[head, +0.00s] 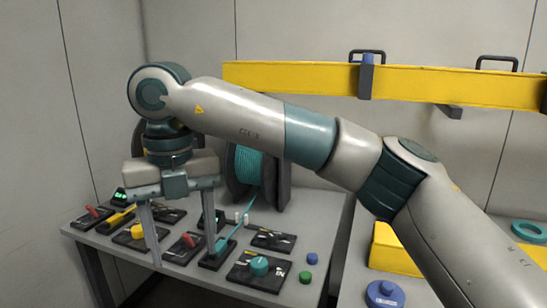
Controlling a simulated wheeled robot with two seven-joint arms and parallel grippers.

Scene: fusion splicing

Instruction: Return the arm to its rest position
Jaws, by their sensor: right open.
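My right arm reaches in from the lower right and bends down over the table at the left. My right gripper (182,252) points down with its two fingers wide apart, and I see nothing between them. Its fingers are above or among the black stations on the grey table (105,253); whether they touch anything I cannot tell. My left gripper is not in view.
Several black stations with red, yellow and teal parts cover the table. A teal cable spool (243,166) stands behind the gripper. Blue (312,258) and green (306,277) caps sit at right. A yellow beam (300,77) spans the back. A blue round part (385,294) lies lower right.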

